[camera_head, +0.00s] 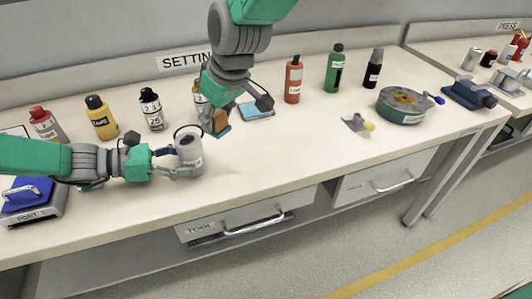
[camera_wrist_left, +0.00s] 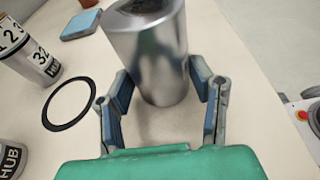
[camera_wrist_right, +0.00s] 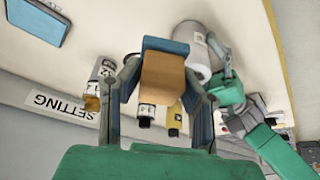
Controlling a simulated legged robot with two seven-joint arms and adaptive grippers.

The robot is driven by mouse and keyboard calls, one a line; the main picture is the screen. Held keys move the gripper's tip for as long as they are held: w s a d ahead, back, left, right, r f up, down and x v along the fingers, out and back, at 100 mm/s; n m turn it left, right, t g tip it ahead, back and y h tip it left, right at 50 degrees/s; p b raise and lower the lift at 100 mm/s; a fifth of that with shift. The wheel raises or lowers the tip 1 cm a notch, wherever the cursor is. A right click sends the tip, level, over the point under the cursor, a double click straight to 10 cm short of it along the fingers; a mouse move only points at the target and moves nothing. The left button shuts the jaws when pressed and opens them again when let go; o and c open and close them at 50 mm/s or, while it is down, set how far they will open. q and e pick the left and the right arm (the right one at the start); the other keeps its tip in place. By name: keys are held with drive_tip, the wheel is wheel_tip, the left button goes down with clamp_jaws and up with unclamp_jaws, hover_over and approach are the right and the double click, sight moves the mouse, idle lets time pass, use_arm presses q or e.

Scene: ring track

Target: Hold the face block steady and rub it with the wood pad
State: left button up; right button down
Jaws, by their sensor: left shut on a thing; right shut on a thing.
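The face block (camera_head: 190,152) is a silvery metal cylinder standing upright on the bench. My left gripper (camera_head: 178,161) is shut on it low down, with a finger on each side in the left wrist view (camera_wrist_left: 162,95). My right gripper (camera_head: 221,110) is shut on the wood pad (camera_head: 220,122), a tan wooden block with a blue face. The pad is held above the bench, just right of the face block. In the right wrist view the pad (camera_wrist_right: 162,78) hangs between the fingers, and the face block (camera_wrist_right: 190,42) is beside it. I cannot tell whether they touch.
A black ring (camera_wrist_left: 70,103) lies beside the face block. A light blue pad (camera_head: 256,109) lies behind. Several bottles line the back, including a yellow one (camera_head: 101,118). A scoop-like tool (camera_head: 358,123) and a round green-sided fixture (camera_head: 402,105) are right. The front middle is clear.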

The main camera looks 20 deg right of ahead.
sight(191, 145)
use_arm(q)
drive_tip(key=shift+d, duration=0.4)
use_arm(e)
drive_tip(key=w+a+r+n, duration=0.2)
drive_tip(key=w+a+r, duration=0.2)
drive_tip(key=a+r, duration=0.15)
use_arm(q)
drive_tip(key=shift+a, duration=0.4)
drive_tip(key=shift+d, duration=0.3)
use_arm(e)
wheel_tip(191, 145, down, 7)
use_arm(q)
drive_tip(key=shift+a, duration=0.15)
use_arm(e)
drive_tip(key=shift+g+y, duration=0.3)
drive_tip(key=shift+y, duration=0.1)
drive_tip(key=shift+s+d, duration=0.15)
drive_tip(key=shift+s, duration=2.8)
drive_tip(key=w, duration=0.6)
wheel_tip(191, 145, up, 8)
